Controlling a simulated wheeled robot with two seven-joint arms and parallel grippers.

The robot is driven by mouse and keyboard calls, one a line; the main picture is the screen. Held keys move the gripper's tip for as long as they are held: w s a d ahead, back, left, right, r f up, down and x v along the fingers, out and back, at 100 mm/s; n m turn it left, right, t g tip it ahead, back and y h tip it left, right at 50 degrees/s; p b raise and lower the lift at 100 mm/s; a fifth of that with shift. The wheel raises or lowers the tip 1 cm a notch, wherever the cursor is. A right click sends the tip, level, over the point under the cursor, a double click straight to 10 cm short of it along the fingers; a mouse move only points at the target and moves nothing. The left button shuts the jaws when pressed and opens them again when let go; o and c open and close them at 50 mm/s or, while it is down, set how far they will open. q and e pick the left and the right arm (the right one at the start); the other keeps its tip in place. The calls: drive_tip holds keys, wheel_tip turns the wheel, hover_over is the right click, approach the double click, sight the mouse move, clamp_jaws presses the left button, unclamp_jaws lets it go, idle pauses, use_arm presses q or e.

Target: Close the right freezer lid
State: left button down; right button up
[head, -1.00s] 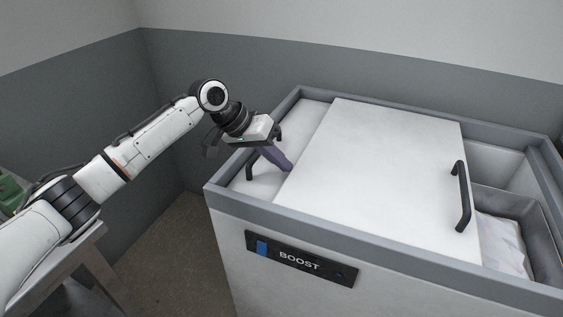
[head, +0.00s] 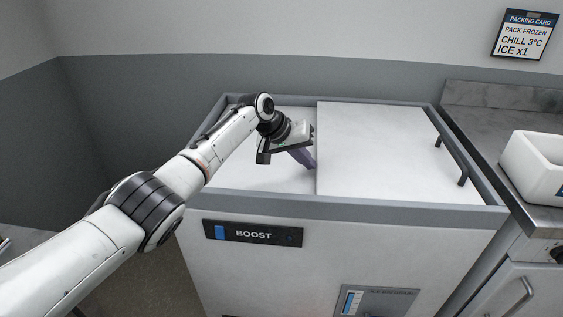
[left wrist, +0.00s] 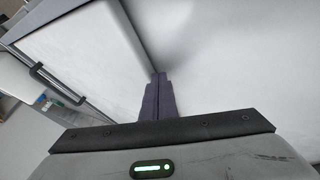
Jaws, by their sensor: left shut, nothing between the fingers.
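The right freezer lid (head: 380,150) is a white panel lying over the right part of the freezer, with a black bar handle (head: 452,160) by its right end. No opening shows to the right of it. The left lid (head: 250,177) is white and lies beside it, at the left. My left gripper (head: 309,164) is shut and empty, its purple fingers at the left edge of the right lid; whether they touch it I cannot tell. In the left wrist view the fingers (left wrist: 156,82) point at the edge of the right lid (left wrist: 80,50). My right gripper is not in view.
The freezer's grey rim (head: 340,208) runs around both lids. A steel counter (head: 470,95) with a white bin (head: 535,165) stands at the right. A packing card (head: 525,33) hangs on the back wall.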

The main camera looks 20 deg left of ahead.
use_arm(q)
drive_tip(key=shift+w+d, duration=0.2)
drive_tip(key=shift+d, duration=1.15)
